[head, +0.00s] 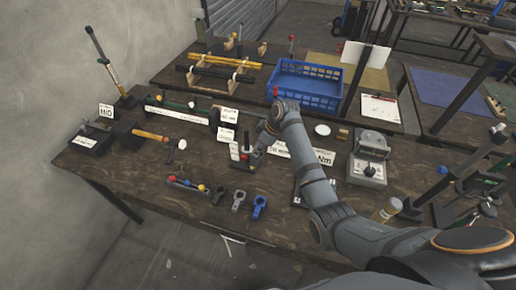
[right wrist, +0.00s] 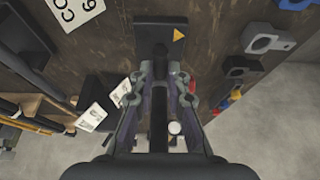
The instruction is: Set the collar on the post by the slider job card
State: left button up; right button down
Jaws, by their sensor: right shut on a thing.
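My right gripper (head: 256,153) reaches down to the middle of the bench. It also shows in the right wrist view (right wrist: 160,75), its fingers closed around a dark upright part over a dark base plate (right wrist: 150,33) with a yellow triangle. Most of the held part is hidden by the fingers. A tall tilted post (head: 94,42) with a yellow section stands at the back left, and a dark collar-like ring (head: 103,61) appears on it. A white card (head: 106,111), seemingly reading MID, stands at its foot. The left gripper is not in view.
Black, grey and blue clamp pieces (head: 259,206) lie at the bench's front edge, near a holder with coloured knobs (head: 187,184). A blue crate (head: 305,85) stands behind. A grey boxed gauge (head: 368,165) is to the right.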

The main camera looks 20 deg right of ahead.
jog(key=c, duration=1.3)
grip_release()
jog(key=shift+f, duration=0.1)
jog(key=v, duration=1.2)
jog(key=shift+f, duration=0.15)
